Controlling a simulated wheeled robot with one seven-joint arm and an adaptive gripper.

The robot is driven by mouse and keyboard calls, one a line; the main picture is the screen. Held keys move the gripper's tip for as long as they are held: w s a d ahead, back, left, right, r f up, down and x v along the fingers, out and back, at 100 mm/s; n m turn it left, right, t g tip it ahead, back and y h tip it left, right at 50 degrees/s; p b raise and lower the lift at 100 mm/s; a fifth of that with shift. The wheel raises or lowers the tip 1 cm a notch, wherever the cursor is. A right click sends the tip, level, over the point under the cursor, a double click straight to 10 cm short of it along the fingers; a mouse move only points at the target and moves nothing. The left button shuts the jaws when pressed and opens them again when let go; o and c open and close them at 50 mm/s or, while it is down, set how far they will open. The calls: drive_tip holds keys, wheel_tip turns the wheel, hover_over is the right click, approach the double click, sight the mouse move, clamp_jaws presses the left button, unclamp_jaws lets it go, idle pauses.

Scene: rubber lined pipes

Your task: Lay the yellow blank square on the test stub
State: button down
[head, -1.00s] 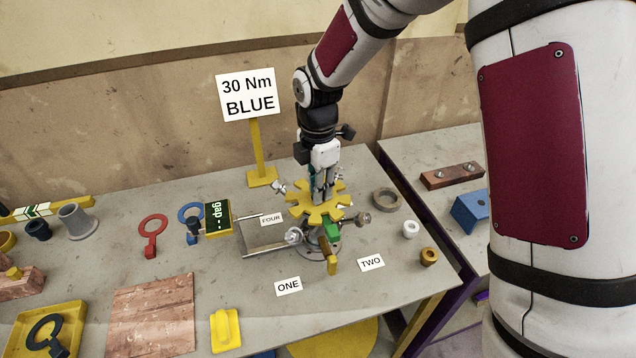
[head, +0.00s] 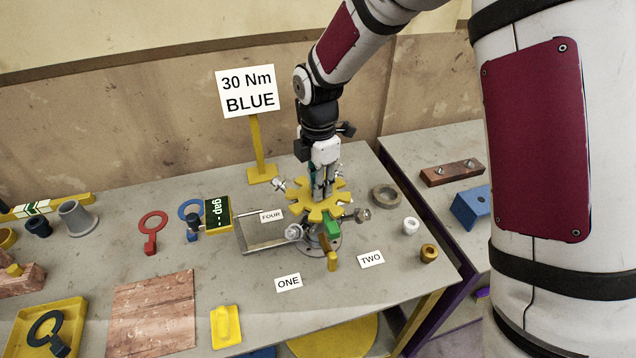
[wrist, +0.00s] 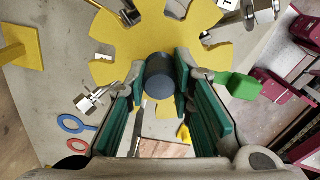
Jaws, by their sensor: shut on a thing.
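The yellow blank (head: 317,210) is a flat, toothed disc in the middle of the table. My gripper (head: 322,194) is above it, shut on the dark round knob at its centre. In the wrist view, the green finger pads (wrist: 162,80) lie on both sides of this knob, with the yellow blank (wrist: 112,72) spread beneath. The test stub's grey flange (head: 338,243) shows partly below the blank. The blank hides most of the stub, and I cannot tell whether the two touch. The blank looks roughly level.
Swing bolts, one at the right (head: 361,214), stand around the blank. A green block (head: 331,228) is at its front edge. A yellow sign post (head: 257,150) stands behind. A grey ring (head: 385,196) lies to the right.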

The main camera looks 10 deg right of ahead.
idle(0.7)
drive_tip(key=c, duration=1.3)
unclamp_jaws()
drive_tip(key=shift+f, duration=0.1)
drive_tip(key=shift+r+p, duration=0.85)
drive_tip(key=shift+r, duration=2.7)
